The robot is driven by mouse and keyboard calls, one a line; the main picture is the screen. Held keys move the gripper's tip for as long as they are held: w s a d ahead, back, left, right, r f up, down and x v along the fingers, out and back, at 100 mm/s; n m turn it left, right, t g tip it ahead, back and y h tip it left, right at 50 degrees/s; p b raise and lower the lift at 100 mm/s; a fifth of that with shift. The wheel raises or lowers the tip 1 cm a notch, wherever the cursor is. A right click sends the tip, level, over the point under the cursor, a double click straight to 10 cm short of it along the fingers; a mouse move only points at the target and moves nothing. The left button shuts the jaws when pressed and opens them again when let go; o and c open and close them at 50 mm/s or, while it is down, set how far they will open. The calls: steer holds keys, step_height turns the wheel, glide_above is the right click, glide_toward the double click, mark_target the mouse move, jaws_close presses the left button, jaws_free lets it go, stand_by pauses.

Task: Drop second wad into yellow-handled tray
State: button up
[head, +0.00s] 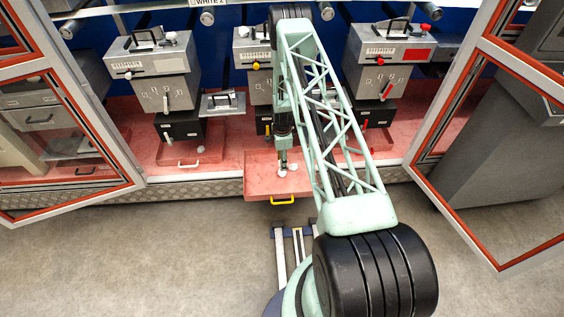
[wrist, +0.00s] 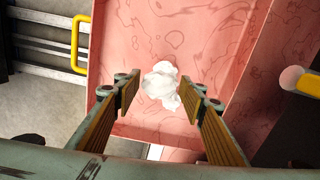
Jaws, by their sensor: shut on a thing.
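The yellow-handled tray (head: 262,188) is pulled out, its pink floor showing and its yellow handle (head: 282,201) at the front. The handle also shows at upper left in the wrist view (wrist: 79,45). My gripper (head: 283,166) is low over the tray, pointing down. More white (wrist: 188,96) shows by the right finger. In the head view a white lump (head: 293,168) lies beside the wad at my fingertips; the fingers hide part of this.
Grey machines with coloured knobs stand to the left (head: 155,65) and right (head: 390,60). Another tray, with a pale handle (head: 188,164), is at left. Open red-edged doors flank the cabinet on both sides. The floor in front is largely clear.

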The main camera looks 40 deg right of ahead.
steer(key=shift+f+b, duration=0.6)
steer(key=shift+f, duration=2.2)
steer(key=o, duration=0.8)
steer(key=shift+r, duration=0.2)
steer(key=shift+r, duration=5.8)
